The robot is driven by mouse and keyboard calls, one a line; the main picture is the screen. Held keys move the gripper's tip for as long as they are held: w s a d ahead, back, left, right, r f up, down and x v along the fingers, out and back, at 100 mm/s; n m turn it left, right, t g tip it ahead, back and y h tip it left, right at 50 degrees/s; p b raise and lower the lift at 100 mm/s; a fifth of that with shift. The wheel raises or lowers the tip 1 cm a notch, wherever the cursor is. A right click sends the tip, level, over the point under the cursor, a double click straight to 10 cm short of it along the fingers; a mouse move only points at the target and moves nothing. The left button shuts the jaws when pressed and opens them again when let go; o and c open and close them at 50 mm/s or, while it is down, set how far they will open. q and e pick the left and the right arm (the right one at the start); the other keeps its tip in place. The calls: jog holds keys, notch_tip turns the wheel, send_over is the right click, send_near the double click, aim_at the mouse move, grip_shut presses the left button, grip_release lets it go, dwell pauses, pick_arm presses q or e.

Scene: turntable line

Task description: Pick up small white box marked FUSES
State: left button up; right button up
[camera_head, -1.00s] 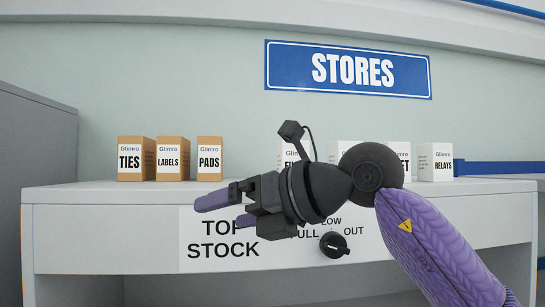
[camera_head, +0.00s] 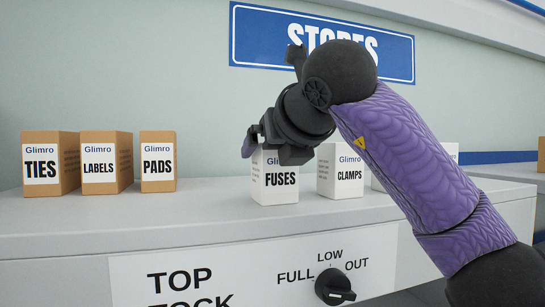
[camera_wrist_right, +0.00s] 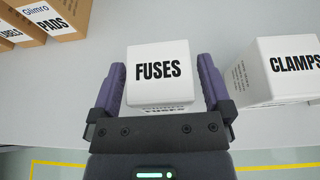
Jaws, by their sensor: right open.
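The small white box marked FUSES (camera_head: 275,182) stands upright on the grey shelf top, between the PADS and CLAMPS boxes. In the right wrist view the FUSES box (camera_wrist_right: 160,72) sits between the two purple fingers of my right gripper (camera_wrist_right: 163,85), with a narrow gap on each side. In the head view my right gripper (camera_head: 268,143) is at the top of the box and hides part of its upper face. The right gripper is open. My left gripper is not in view.
A white CLAMPS box (camera_head: 342,177) stands close to the right. Brown boxes marked PADS (camera_head: 158,168), LABELS (camera_head: 106,168) and TIES (camera_head: 50,170) stand to the left. The front of the shelf (camera_head: 215,222) is clear. A dial (camera_head: 334,287) sits on the front panel.

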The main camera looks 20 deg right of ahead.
jog(key=shift+w+f, duration=0.15)
jog(key=shift+w, duration=0.25)
jog(key=shift+s, duration=0.1)
jog(key=shift+c, duration=0.9)
jog(key=c, duration=1)
